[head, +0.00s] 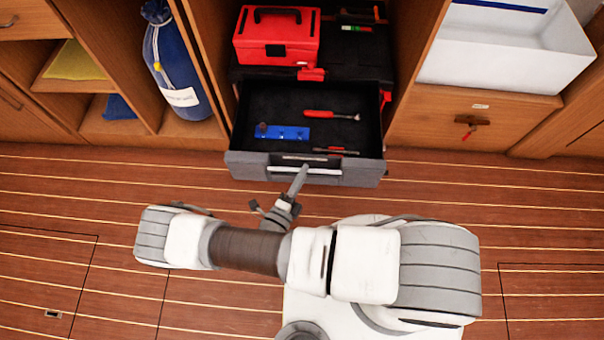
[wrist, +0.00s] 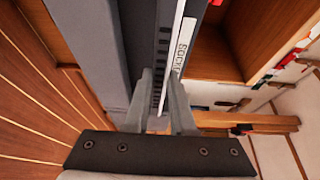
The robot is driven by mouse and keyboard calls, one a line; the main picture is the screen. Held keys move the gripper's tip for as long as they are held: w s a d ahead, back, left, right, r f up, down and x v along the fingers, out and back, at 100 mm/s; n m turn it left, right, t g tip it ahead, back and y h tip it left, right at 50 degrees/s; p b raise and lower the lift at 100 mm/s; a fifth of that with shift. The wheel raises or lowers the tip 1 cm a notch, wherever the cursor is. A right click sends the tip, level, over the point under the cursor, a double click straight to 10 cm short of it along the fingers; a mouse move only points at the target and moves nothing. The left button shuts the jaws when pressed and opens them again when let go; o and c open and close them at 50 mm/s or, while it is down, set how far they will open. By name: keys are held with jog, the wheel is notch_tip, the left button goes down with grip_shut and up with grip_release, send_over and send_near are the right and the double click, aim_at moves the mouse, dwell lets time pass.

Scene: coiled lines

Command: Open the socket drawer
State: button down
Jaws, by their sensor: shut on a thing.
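The socket drawer (head: 245,167) is a grey-fronted drawer with a black inside, pulled out from the cabinet in the head view. A blue socket rail (head: 283,133) and red-handled tools (head: 332,115) lie in it. Its pale bar handle (head: 322,172) runs along the front. My gripper (head: 302,172) reaches the handle from the floor side and is shut on it. In the wrist view the two fingers of my gripper (wrist: 166,103) close around the handle, beside a white label strip (wrist: 184,55) with partly readable lettering. The fingertips are partly hidden.
A red toolbox (head: 277,40) stands above the drawer. A blue bag (head: 172,70) stands in the left compartment. A white bin (head: 515,50) sits at the right, above a wooden drawer with a key (head: 470,122). The plank floor in front is clear beside my base.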

jog(key=c, duration=0.8)
grip_release()
jog(key=shift+o, duration=0.2)
jog(key=p+v, duration=0.1)
jog(key=v, duration=1.6)
jog(key=shift+s+a+p, duration=0.15)
jog(key=shift+s+p, duration=0.05)
jog(key=shift+p, duration=0.15)
